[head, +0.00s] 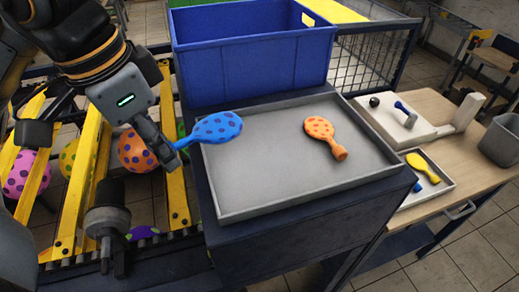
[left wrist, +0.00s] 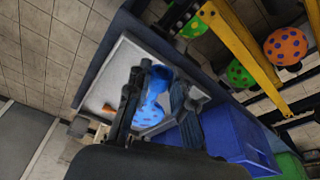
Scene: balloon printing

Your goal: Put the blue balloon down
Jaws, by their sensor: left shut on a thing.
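My left gripper (head: 172,147) is shut on the narrow neck of the blue balloon (head: 218,127), which has dark spots. The balloon's round part reaches over the left edge of the grey tray (head: 250,198). I cannot tell whether it touches the tray. In the left wrist view the blue balloon (left wrist: 153,92) shows between the two dark fingers, with the tray behind it. An orange balloon (head: 319,129) with dark spots lies on the tray, right of the blue one and apart from it.
A blue crate (head: 250,62) stands behind the tray. Left of the tray is a yellow-barred rack (head: 176,195) with spotted balloons. On the right, a wooden table (head: 440,108) holds a small tray (head: 441,187) with a yellow item (head: 424,166). The tray's middle is bare.

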